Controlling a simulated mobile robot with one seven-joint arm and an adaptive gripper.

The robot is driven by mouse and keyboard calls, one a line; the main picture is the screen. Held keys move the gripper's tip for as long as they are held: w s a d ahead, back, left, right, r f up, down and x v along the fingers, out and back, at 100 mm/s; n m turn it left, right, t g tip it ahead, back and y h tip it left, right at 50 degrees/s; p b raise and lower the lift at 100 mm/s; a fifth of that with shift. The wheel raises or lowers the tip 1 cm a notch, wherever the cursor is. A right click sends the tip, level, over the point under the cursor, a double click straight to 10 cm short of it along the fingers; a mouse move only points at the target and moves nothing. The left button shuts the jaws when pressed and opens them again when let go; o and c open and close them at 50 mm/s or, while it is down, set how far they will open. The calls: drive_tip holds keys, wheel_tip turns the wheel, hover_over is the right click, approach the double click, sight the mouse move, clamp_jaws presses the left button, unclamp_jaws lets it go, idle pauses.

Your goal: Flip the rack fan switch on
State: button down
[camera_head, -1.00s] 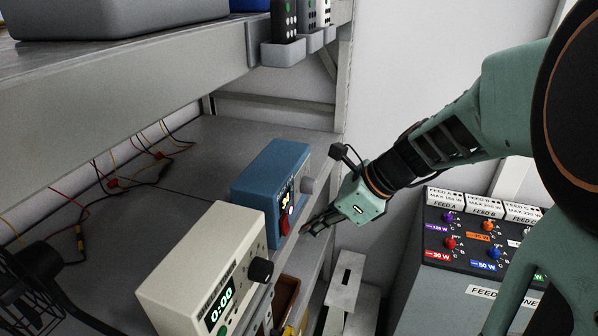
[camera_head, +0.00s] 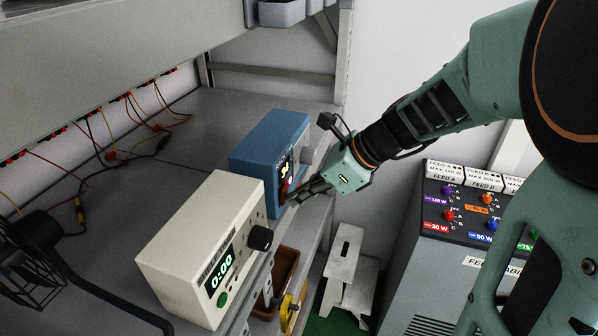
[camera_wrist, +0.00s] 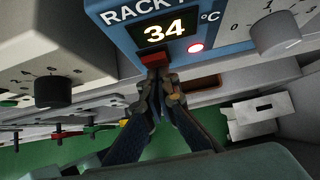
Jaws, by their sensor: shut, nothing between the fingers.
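The blue rack fan box (camera_head: 268,140) stands on the shelf, its front facing right in the head view. A red switch (camera_wrist: 153,58) sits below the display. My gripper (camera_wrist: 160,84) is shut and empty, its fingertips just below the switch; I cannot tell if they touch. In the head view my gripper (camera_head: 292,199) is at the lower front of the box and partly hides the switch.
A cream timer box (camera_head: 195,240) showing 0:00, with a black knob (camera_head: 260,238), stands nearer on the shelf. A black fan (camera_head: 35,258) and loose wires (camera_head: 105,150) are at left. A white step stool (camera_head: 343,270) and a feed panel (camera_head: 455,240) stand at right.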

drive_tip(key=shift+r+p, duration=0.85)
drive_tip(key=shift+p, duration=0.05)
drive_tip(key=shift+d, duration=0.1)
